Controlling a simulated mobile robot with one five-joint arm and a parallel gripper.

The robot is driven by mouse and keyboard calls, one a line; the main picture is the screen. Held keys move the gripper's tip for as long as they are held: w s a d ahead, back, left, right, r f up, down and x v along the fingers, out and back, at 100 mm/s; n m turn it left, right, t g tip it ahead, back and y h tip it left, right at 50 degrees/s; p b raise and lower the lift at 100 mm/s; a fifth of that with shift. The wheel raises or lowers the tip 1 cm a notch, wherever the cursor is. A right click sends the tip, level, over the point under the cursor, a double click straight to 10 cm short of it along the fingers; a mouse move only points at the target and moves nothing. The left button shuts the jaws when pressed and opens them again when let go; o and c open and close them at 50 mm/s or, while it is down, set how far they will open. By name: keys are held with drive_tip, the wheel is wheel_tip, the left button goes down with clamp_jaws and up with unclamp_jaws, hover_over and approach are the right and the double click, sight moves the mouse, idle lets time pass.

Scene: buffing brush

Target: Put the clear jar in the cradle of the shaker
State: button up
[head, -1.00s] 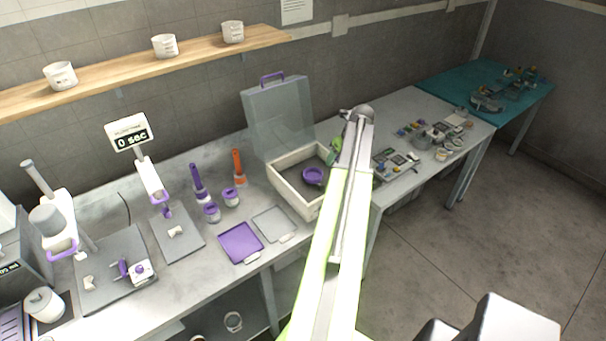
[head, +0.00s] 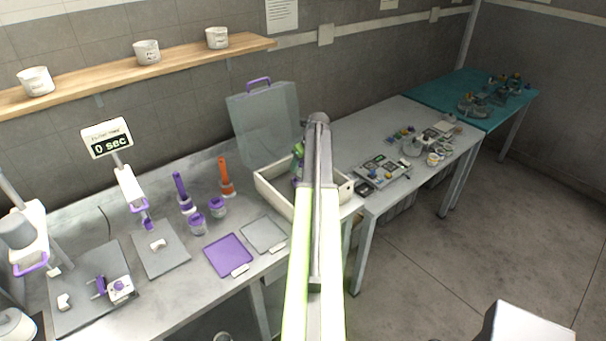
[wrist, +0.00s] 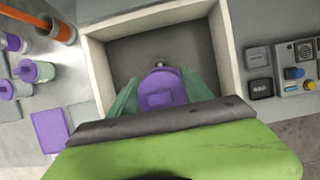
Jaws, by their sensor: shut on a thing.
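My gripper (wrist: 161,94) has green fingers on both sides of a purple-topped thing (wrist: 159,88) and is shut on it. I take this to be the clear jar; its clear body cannot be made out. It is over the inside of an open cream-walled box (wrist: 97,75), which seems to be the shaker. The box (head: 275,199) also shows in the head view with its see-through lid (head: 262,125) raised. My arm hides most of its inside there, including the purple ring cradle. I cannot tell whether the jar touches the cradle.
Left of the box stand an orange-handled brush (head: 225,180), a purple-handled one (head: 183,195) and two purple-lidded jars. A purple tray (head: 228,256) and a grey tray (head: 264,234) lie in front. A control panel (head: 384,167) sits on the table to the right.

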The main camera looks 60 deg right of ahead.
wheel_tip(320, 180, down, 4)
drive_tip(key=b, duration=0.4)
drive_tip(key=shift+s+f, duration=0.1)
clamp_jaws()
drive_tip(key=shift+a+r, duration=0.1)
drive_tip(key=shift+r, duration=0.1)
drive_tip(key=o, duration=1.6)
unclamp_jaws()
drive_tip(key=p+v, duration=1.1)
drive_tip(key=v, duration=0.1)
